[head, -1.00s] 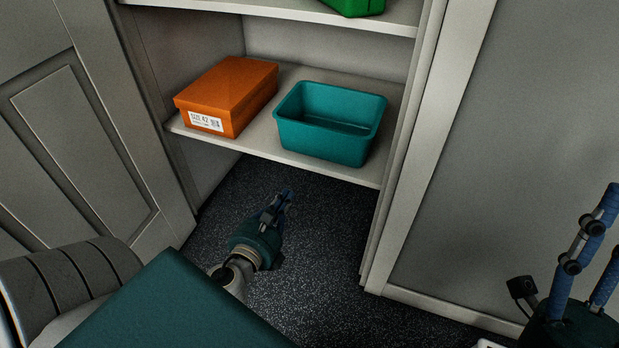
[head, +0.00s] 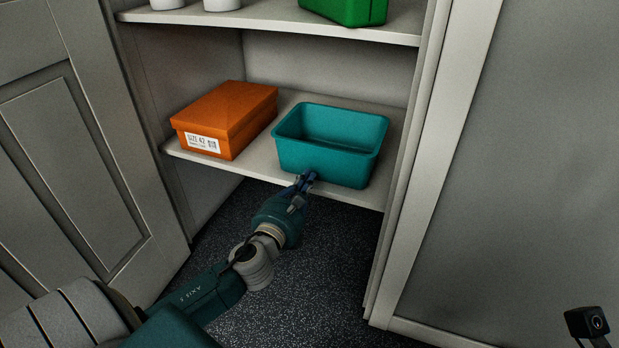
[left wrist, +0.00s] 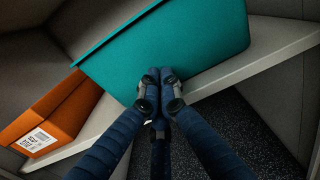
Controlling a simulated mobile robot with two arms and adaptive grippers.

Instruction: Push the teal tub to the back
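The teal tub (head: 338,164) stands upright, open and empty on the cupboard's lower shelf, close to its front edge. My left gripper (head: 309,177) is in front of the tub, its fingertips at the lower part of the front wall. In the left wrist view the fingertips (left wrist: 159,74) are together with nothing between them, and the tub's wall (left wrist: 175,45) fills the space just beyond. I cannot tell for sure whether they touch it. My right gripper is out of view.
An orange shoe box (head: 222,118) sits left of the tub on the lower shelf (head: 255,160). Bare shelf shows behind the tub. The upper shelf (head: 270,22) overhead holds a green container (head: 350,8) and white items. Cupboard side walls bound both sides.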

